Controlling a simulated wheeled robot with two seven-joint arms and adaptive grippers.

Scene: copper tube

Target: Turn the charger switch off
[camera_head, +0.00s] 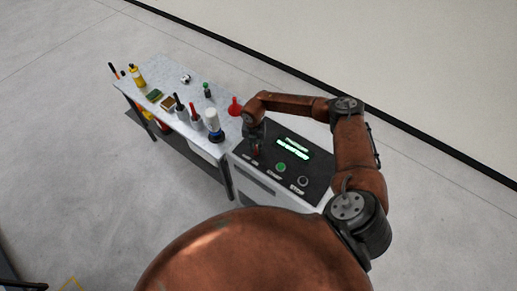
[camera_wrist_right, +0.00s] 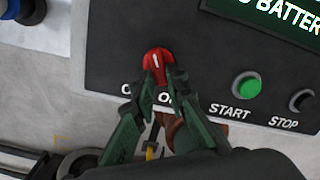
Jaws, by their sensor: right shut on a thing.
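The charger (camera_head: 315,185) is a box with a black top panel and a lit green display (camera_head: 293,149). Its switch is a red rotary knob (camera_wrist_right: 157,62) with a white mark, seen in the right wrist view at the panel's left part. My right gripper (camera_wrist_right: 157,82) is shut on the red knob, with a finger on each side. In the head view the right gripper (camera_head: 255,145) points down at the panel's left side. The lettering below the knob is partly hidden by the fingers. My left gripper is not in view.
A green START button (camera_head: 281,167) and a dark STOP button (camera_head: 303,181) sit right of the knob. A grey table (camera_head: 165,75) left of the charger holds bottles, a red funnel (camera_head: 235,106) and a white-and-blue container (camera_head: 213,122). Open floor lies around.

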